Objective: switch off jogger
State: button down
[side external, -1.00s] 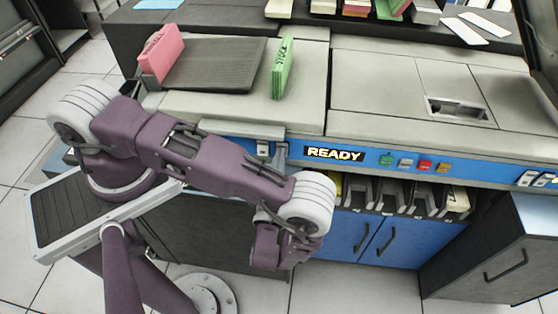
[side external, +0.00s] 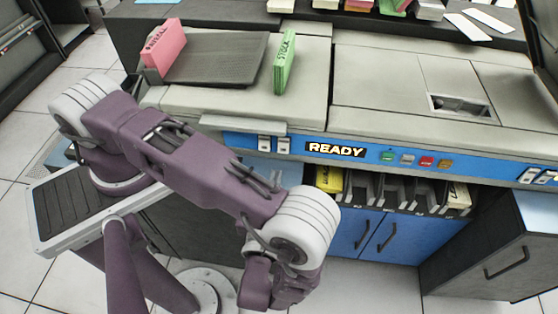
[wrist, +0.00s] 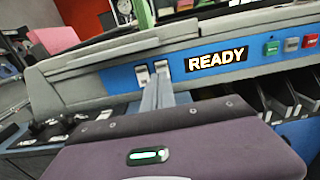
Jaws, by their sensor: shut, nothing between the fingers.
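Two white rocker switches sit side by side on the blue front panel, left of the READY sign: a left switch (side external: 264,143) and a right switch (side external: 283,145). The wrist view also shows the left switch (wrist: 141,76) and the right switch (wrist: 162,68). I cannot read which one is for the jogger, nor their exact tilt. My gripper (wrist: 162,82) is shut and empty, its grey fingers pointing at the panel just below the switches. In the side view my arm mostly hides the gripper.
The READY sign (side external: 336,150) is lit. Green, white, red and amber buttons (side external: 415,160) lie to its right. A pink card deck (side external: 164,47) and a green card deck (side external: 284,64) stand on the machine top. Card pockets (side external: 392,190) open below the panel.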

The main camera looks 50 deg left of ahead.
jog(key=v, duration=0.3)
jog(key=shift+s+d+r, duration=0.3)
